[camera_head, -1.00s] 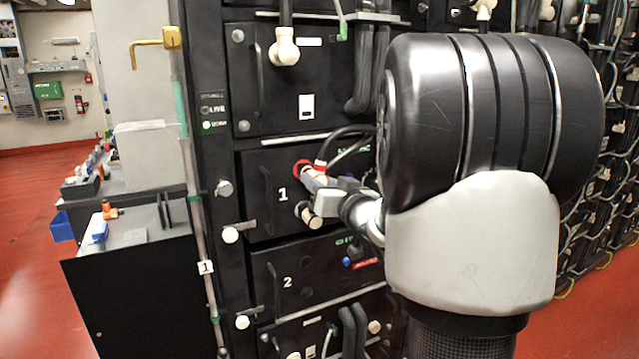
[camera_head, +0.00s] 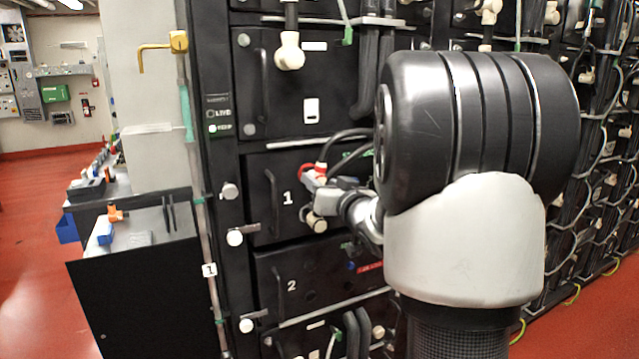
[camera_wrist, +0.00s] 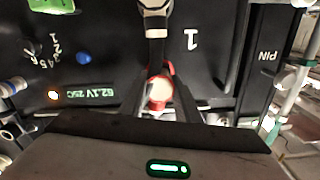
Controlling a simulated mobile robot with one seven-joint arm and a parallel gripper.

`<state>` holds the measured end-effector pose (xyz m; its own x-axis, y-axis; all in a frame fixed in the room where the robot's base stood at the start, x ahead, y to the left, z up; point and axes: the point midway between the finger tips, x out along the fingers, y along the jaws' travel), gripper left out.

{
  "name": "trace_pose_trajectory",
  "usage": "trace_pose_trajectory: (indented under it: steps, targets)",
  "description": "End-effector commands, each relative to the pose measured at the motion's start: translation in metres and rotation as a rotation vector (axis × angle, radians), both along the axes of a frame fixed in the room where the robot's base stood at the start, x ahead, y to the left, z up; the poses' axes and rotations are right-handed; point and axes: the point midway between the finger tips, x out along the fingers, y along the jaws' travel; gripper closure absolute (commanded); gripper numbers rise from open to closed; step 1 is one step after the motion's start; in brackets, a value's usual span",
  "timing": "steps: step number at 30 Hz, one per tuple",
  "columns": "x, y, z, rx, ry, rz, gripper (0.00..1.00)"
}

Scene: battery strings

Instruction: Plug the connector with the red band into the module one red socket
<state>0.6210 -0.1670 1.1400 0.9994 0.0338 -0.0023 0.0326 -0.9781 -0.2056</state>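Module one (camera_head: 262,215) is the black front panel marked 1. Its red socket (camera_head: 305,169) shows as a red ring near the top of the panel. The connector with the red band (camera_head: 319,175) is right at this socket; I cannot tell whether it is fully in. In the wrist view the pale end of the connector (camera_wrist: 159,91) lies between my fingers, with red around it. My gripper (camera_head: 334,188) is shut on this connector, and its fingers also show in the wrist view (camera_wrist: 164,106). The fingers and wrist hide part of the socket.
A cream connector (camera_head: 316,222) sits just below on the same panel, also seen in the wrist view (camera_wrist: 154,22). A black cable (camera_head: 335,147) loops above my gripper. A handle (camera_head: 271,203) stands left. Module two (camera_head: 330,285) is below. A blue button (camera_wrist: 83,58) is nearby.

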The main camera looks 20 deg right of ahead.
Motion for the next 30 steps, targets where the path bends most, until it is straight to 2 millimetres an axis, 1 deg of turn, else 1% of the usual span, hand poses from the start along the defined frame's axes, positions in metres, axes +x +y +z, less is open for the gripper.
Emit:
trace_pose_trajectory:
  steps: [1,3,12,16,20,30]
  targets:
    - [0.000,0.000,0.001,-0.001,-0.002,0.001,0.62]
    - [0.000,0.000,0.001,0.000,-0.002,0.001,0.50]
    - [-0.001,0.000,0.000,0.000,0.000,0.000,0.50]
    - [-0.011,-0.001,0.001,0.000,-0.001,-0.002,0.50]
    - [-0.035,-0.002,0.002,0.000,-0.002,-0.002,0.50]
    - [-0.118,-0.004,0.002,0.001,-0.002,-0.002,0.50]
